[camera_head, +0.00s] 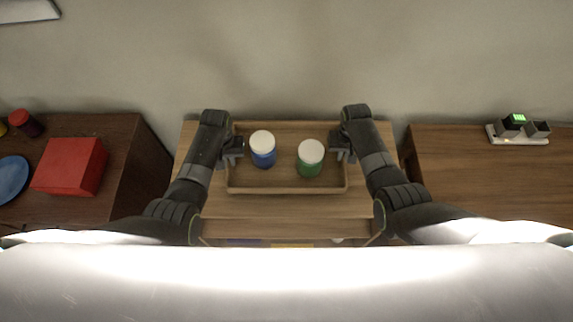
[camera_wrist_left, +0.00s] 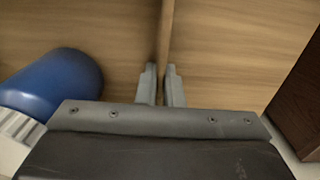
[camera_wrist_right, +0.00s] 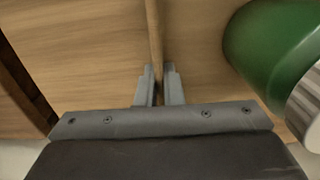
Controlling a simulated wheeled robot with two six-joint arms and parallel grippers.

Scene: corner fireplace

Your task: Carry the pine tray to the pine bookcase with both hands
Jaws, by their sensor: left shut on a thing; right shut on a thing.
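The pine tray (camera_head: 287,186) is a shallow wooden tray over the top of the pine bookcase (camera_head: 287,206); I cannot tell whether it rests on it or hangs just above. In it stand a blue jar with a white lid (camera_head: 263,151) and a green jar with a white lid (camera_head: 310,160), both upright. My left gripper (camera_head: 236,147) is shut on the tray's left wall, which runs between its fingers in the left wrist view (camera_wrist_left: 166,85). My right gripper (camera_head: 338,146) is shut on the right wall, also seen in the right wrist view (camera_wrist_right: 159,85).
A dark wood cabinet (camera_head: 130,150) at the left holds a red box (camera_head: 71,166), a blue plate (camera_head: 10,178) and a red-lidded jar (camera_head: 25,122). A brown wooden cabinet (camera_head: 480,175) at the right holds a power strip (camera_head: 517,135). A wall stands behind.

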